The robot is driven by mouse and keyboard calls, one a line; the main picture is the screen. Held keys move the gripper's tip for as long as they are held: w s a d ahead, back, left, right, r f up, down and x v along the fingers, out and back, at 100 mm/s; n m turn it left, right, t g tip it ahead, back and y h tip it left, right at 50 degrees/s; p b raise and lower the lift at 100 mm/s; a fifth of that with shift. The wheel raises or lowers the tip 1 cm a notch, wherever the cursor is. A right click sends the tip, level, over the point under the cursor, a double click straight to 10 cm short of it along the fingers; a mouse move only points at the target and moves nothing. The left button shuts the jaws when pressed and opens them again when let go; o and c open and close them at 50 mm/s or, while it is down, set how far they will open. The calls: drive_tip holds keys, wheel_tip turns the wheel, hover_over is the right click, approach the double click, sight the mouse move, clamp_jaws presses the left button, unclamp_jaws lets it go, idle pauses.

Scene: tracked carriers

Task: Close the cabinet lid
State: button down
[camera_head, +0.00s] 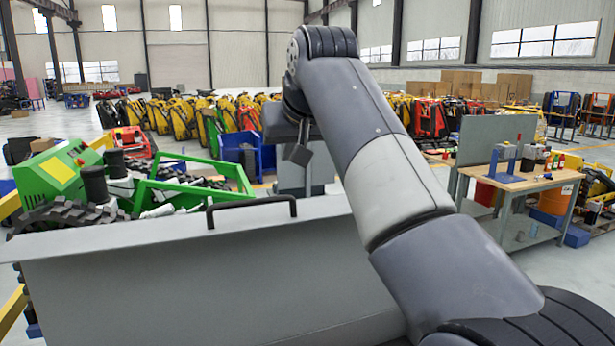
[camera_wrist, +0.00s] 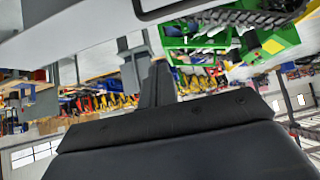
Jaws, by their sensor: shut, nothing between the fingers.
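The cabinet lid (camera_head: 190,285) is a broad grey panel across the lower part of the head view, its flat face towards me. It appears raised, but its exact angle is unclear. A black bar handle (camera_head: 252,208) sits along its top edge. In the wrist view, which is upside down, the lid (camera_wrist: 75,27) crosses the top left and the handle (camera_wrist: 205,8) is at the top. My gripper (camera_head: 301,154) is beyond and above the lid's top edge, just right of the handle, apart from it. Its dark fingers (camera_wrist: 156,84) are together and empty. The cabinet body is hidden.
A green and black tracked machine (camera_head: 60,175) stands beyond the lid on the left. A workbench (camera_head: 525,178) with tools stands at the right. Rows of yellow machines (camera_head: 215,112) line the back of the hall. Some floor is clear between them.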

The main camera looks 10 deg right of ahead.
hover_over(285, 215)
drive_tip(key=w, duration=0.2)
drive_tip(key=f, duration=0.4)
drive_tip(key=f+p, duration=0.1)
drive_tip(key=f, duration=0.1)
drive_tip(key=shift+w+a, duration=0.2)
drive_tip(key=shift+a, duration=0.05)
drive_tip(key=shift+s+f, duration=0.15)
drive_tip(key=shift+f, duration=0.15)
drive_tip(key=shift+s+d+f+b, duration=0.15)
drive_tip(key=shift+s, duration=0.35)
drive_tip(key=shift+s+d+f+b, duration=0.1)
drive_tip(key=shift+s+b, duration=0.05)
drive_tip(key=shift+s, duration=0.3)
drive_tip(key=shift+s+d+f, duration=0.1)
drive_tip(key=shift+s+f, duration=0.3)
drive_tip(key=shift+s, duration=0.2)
drive_tip(key=shift+f, duration=0.1)
